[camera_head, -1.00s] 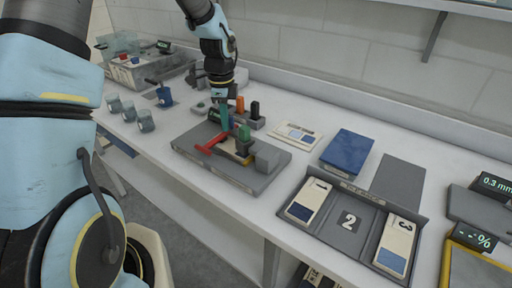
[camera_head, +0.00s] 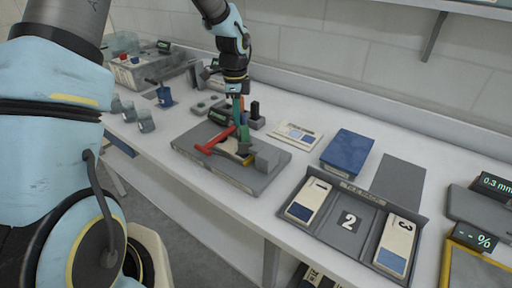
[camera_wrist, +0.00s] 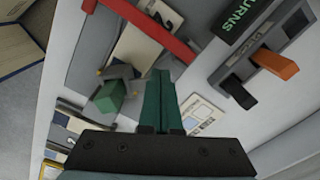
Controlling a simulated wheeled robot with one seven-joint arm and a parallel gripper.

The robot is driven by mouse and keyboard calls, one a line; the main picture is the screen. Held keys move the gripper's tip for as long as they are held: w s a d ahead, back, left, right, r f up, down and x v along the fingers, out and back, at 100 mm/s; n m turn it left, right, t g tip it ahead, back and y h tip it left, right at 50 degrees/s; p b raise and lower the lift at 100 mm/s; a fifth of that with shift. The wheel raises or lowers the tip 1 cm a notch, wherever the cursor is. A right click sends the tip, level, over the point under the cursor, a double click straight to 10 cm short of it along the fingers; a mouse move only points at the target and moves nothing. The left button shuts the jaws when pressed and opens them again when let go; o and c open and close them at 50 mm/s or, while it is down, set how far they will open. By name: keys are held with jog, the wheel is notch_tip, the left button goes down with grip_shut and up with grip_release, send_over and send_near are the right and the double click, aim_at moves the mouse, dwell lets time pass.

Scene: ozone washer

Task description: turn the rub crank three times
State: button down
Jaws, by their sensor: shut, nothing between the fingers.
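The red crank arm (camera_head: 219,142) lies on the grey machine base (camera_head: 196,149) on the bench. It also shows as a red bar at the top of the wrist view (camera_wrist: 152,31). A green block (camera_head: 244,133) stands beside it and appears left of my fingers in the wrist view (camera_wrist: 109,97). My gripper (camera_head: 238,114) points down over the back of the base with its teal fingers together and empty. In the wrist view the shut fingers (camera_wrist: 160,78) are apart from the red bar. Exact height above the base is unclear.
Behind the base stands a block with an orange lever (camera_wrist: 275,63), a black lever (camera_wrist: 239,92) and a dark TURNS display (camera_wrist: 238,22). A grey block (camera_head: 267,157) sits at the base's right. A blue box (camera_head: 347,153) and numbered tray (camera_head: 347,221) lie further right.

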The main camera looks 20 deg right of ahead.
jog(key=shift+s+d, duration=0.15)
jog(key=shift+d, duration=0.45)
jog(key=shift+s+d, duration=0.15)
jog(key=shift+d, duration=0.45)
jog(key=shift+s+d, duration=0.65)
jog(key=shift+d, duration=0.3)
jog(key=shift+s, duration=0.1)
jog(key=shift+s+d, duration=0.75)
jog(key=shift+s, duration=0.15)
